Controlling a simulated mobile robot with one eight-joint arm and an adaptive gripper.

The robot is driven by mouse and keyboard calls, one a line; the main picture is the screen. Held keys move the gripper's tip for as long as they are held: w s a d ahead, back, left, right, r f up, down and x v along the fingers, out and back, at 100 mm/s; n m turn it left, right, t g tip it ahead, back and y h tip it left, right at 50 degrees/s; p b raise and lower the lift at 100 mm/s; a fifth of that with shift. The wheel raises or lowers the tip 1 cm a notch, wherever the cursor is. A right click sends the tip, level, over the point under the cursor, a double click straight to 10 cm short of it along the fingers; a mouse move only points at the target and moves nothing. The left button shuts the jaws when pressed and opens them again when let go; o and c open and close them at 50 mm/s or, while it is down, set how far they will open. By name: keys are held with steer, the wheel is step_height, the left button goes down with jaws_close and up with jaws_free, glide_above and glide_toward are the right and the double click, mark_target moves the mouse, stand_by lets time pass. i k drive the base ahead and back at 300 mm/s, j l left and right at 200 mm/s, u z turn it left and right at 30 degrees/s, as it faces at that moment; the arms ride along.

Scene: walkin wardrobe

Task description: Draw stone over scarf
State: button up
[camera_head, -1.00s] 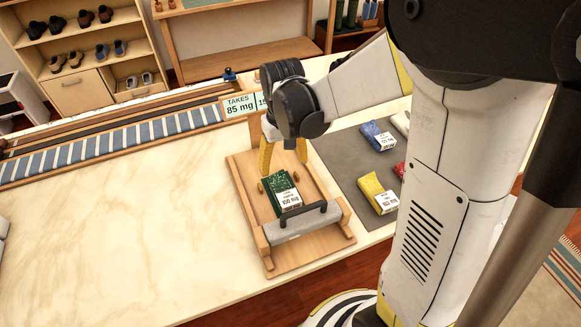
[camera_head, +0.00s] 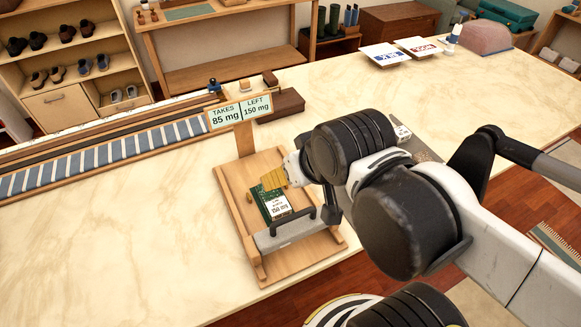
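The green patterned folded scarf (camera_head: 264,204) lies on a wooden board (camera_head: 236,215), with a white label reading 150 mg on it. The grey stone (camera_head: 286,233), a bar with a black handle, sits across the rails at the board's near end, beside the scarf's near edge. My gripper (camera_head: 273,180) is over the scarf's far end, its yellow fingertips pointing left. The fingers overlap in this view, so their gap and any contact with the scarf are hidden.
A sign (camera_head: 240,112) at the board's far end reads "TAKES 85 mg" and "LEFT 150 mg". A blue-striped strip (camera_head: 110,153) runs along the back left. Two white cards (camera_head: 385,54) lie farther back. The pale tabletop left of the board is clear.

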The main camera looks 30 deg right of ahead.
mark_target(289, 230)
steer(key=k+z, duration=0.15)
steer(key=z, duration=0.2)
steer(key=k+z, duration=0.15)
steer(key=z, duration=0.2)
steer(key=k+l+z, duration=0.1)
steer(key=z, duration=0.25)
